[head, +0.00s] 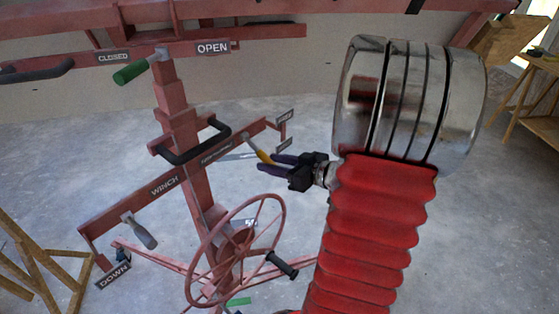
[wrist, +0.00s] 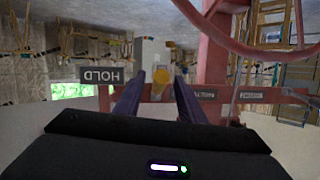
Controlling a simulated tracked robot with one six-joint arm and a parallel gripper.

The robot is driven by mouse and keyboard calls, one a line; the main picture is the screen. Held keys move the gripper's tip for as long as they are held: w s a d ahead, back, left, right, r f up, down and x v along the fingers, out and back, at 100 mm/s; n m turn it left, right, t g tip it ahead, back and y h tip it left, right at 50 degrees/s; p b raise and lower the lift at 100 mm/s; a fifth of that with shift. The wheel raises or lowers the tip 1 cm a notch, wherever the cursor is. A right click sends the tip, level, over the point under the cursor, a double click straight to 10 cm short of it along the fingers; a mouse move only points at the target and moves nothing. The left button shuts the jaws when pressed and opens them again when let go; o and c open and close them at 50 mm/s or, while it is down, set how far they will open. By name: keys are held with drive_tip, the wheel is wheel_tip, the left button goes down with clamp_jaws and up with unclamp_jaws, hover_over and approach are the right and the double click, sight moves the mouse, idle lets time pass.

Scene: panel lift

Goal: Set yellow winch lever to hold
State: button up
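The yellow winch lever (head: 262,154) sticks out toward my gripper from the right end of the red crossbar in the head view. The HOLD sign (wrist: 102,76) appears upside down, left of the lever in the wrist view. Two small plates, one of them here (head: 285,116), stand at the crossbar's right end, too oblique to read.
The red winch wheel (head: 240,226) with its black handle (head: 282,265) sits below the lever. A black bar handle (head: 195,146) is to the left. A grey-handled lever (head: 140,232) stands near the DOWN sign (head: 113,276). A green-handled lever (head: 131,72) is above.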

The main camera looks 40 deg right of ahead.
drive_tip(key=v, duration=1.3)
drive_tip(key=shift+s, duration=0.4)
drive_tip(key=shift+r, duration=0.1)
idle(0.7)
drive_tip(key=a+f+g+y, duration=0.2)
drive_tip(key=a+g, duration=0.9)
drive_tip(key=a, duration=1.4)
drive_tip(key=a+r+m+t+h, duration=0.1)
drive_tip(key=a+r+t+h, duration=0.1)
drive_tip(key=a+r+h, duration=0.2)
drive_tip(key=shift+s+a+r+h, duration=0.35)
drive_tip(key=shift+r+h, duration=0.05)
drive_tip(key=shift+r, duration=0.9)
